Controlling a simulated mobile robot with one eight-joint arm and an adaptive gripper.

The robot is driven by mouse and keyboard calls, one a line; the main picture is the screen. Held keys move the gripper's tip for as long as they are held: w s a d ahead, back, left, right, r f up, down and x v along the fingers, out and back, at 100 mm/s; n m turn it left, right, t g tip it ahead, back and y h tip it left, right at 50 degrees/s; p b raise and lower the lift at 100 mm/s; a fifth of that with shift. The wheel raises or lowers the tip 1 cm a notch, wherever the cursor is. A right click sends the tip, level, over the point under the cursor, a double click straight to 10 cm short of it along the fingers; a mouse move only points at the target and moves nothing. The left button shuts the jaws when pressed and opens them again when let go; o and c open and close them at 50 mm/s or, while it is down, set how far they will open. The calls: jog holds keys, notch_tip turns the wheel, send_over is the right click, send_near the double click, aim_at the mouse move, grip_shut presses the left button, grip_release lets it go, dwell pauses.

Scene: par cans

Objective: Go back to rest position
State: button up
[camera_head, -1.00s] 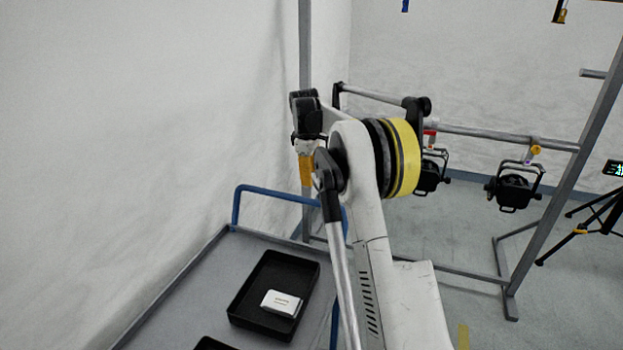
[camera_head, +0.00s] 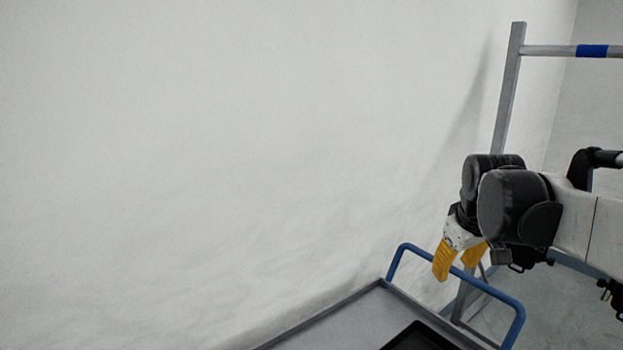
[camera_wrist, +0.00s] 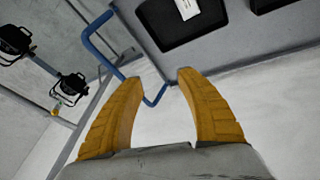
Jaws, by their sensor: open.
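My gripper (camera_head: 461,262) is at the right of the head view, with its yellow fingers pointing down. It is in front of the blue handle of the cart as seen from the head. In the wrist view my gripper (camera_wrist: 157,85) shows two yellow fingers spread apart with nothing between them. The blue cart handle (camera_wrist: 88,42) lies beyond the left finger and runs behind the gap.
The grey cart top (camera_head: 345,325) holds a black tray (camera_head: 408,338), cut off in the head view. In the wrist view the black tray (camera_wrist: 160,38) holds a white box (camera_wrist: 187,8). A metal frame (camera_head: 508,90) stands beside the white wall. Black par cans (camera_wrist: 70,87) hang at left in the wrist view.

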jog(key=s+a+f+m+t, duration=0.1)
jog(key=s+a+f, duration=0.2)
jog(key=s, duration=0.3)
jog(key=s+a+f+m+y+b, duration=0.1)
jog(key=s+a+f, duration=0.2)
jog(key=s, duration=0.4)
jog(key=s+a+f+m+t, duration=0.1)
jog(key=s+a+f, duration=0.3)
jog(key=s, duration=0.2)
jog(key=shift+s+a+t, duration=0.25)
jog(key=shift+s+t, duration=0.05)
jog(key=shift+s, duration=0.05)
jog(key=shift+f, duration=0.1)
